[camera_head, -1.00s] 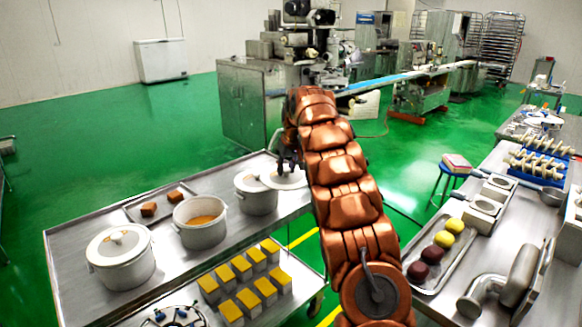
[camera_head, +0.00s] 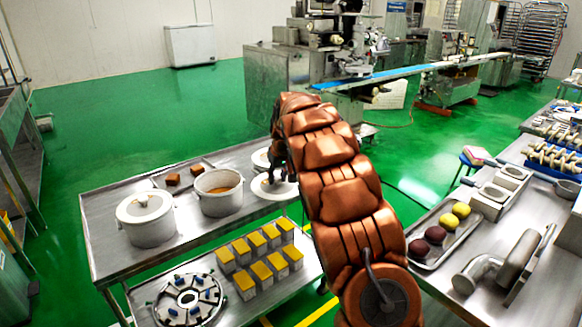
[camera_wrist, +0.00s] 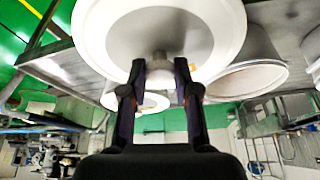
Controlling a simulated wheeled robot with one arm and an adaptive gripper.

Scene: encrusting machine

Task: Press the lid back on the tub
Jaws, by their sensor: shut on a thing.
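My gripper (camera_wrist: 160,82) is shut on the knob of a white round lid (camera_wrist: 205,35), which fills the top of the wrist view. The held lid (camera_head: 270,190) is off any tub, at the right end of the left table in the head view, partly behind my arm. The open tub (camera_head: 220,205) with orange-yellow contents stands to its left, upright and uncovered. The open tub also shows in the wrist view (camera_wrist: 245,80), to the right of the lid. My fingertips are mostly hidden by my arm in the head view.
A lidded pot (camera_head: 147,227) stands left of the open tub. Another white lidded pot (camera_head: 261,157) shows partly behind the held lid. A tray with brown blocks (camera_head: 172,179) lies behind. Yellow-topped blocks (camera_head: 262,270) and a round fixture (camera_head: 188,300) sit on the lower shelf.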

